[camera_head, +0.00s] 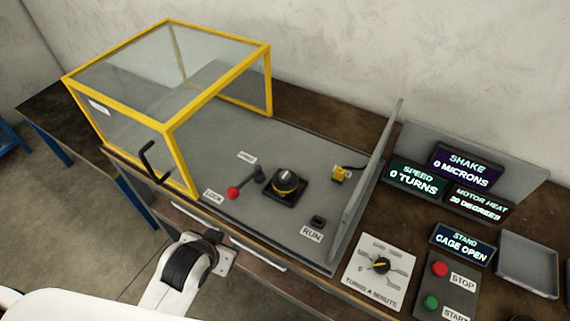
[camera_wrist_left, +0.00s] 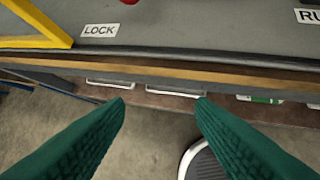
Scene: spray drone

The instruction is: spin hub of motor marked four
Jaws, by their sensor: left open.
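A dark round motor hub with a yellow band (camera_head: 286,181) sits on a square black base (camera_head: 287,196) on the grey test stand. I cannot read a number on it. A lever with a red knob (camera_head: 233,193) stands left of it, by a LOCK label (camera_head: 213,195). My left arm comes in at the lower left, in front of the bench; its fingers do not show clearly there. In the left wrist view my left gripper (camera_wrist_left: 160,100) is open and empty, its green fingers apart before the bench's front edge, below the LOCK label (camera_wrist_left: 99,31). My right gripper is out of view.
A yellow-framed clear cage (camera_head: 168,128) with a black handle (camera_head: 153,163) covers the stand's left. A grey panel (camera_head: 367,185) rises at its right. Displays show 0 microns, 0 turns and CAGE OPEN (camera_head: 462,244). A dial (camera_head: 381,265), STOP (camera_head: 440,269) and START (camera_head: 431,302) buttons sit at right.

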